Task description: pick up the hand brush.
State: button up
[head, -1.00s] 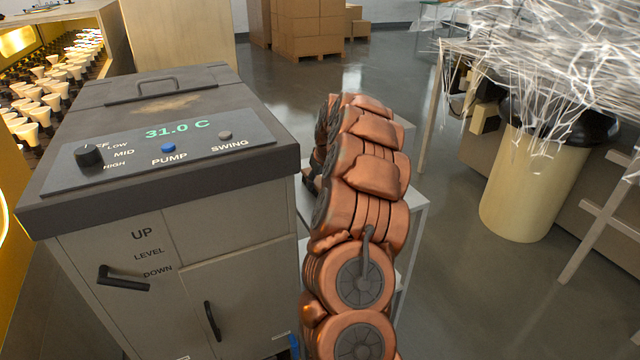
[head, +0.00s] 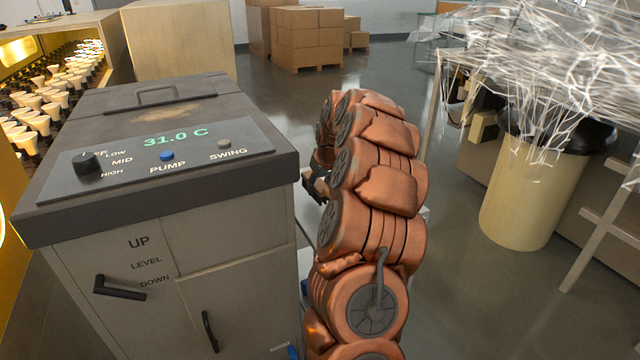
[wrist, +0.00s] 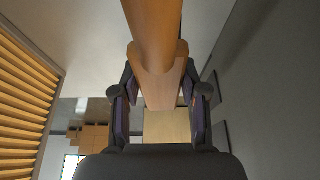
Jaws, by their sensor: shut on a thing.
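My gripper (wrist: 160,98) is shut on the hand brush (wrist: 158,45) in the wrist view. The brush shows as a smooth orange-brown wooden piece running from the top edge down between the two dark fingers. Its bristles cannot be made out. In the head view a small dark part of my gripper (head: 316,186) shows left of my copper-coloured arm, beside the grey cabinet's right side. The brush is hidden behind the arm there.
A grey cabinet (head: 90,270) with a control panel stands close on the left. A pale low table (head: 424,222) is mostly hidden behind my arm. A cream bin (head: 530,190) and a web-covered table (head: 432,120) stand at right. Grey floor (head: 465,290) is clear between.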

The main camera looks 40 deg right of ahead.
jog(key=s+a, duration=0.2)
jog(key=s, duration=0.1)
jog(key=s+a+b, duration=0.1)
jog(key=s+a, duration=0.2)
jog(key=s, duration=0.1)
jog(key=s+a+r, duration=0.1)
jog(key=s+a, duration=0.1)
jog(key=s, duration=0.1)
jog(key=shift+s+a+r, duration=0.1)
jog(key=shift+s+a, duration=0.1)
jog(key=shift+s, duration=0.2)
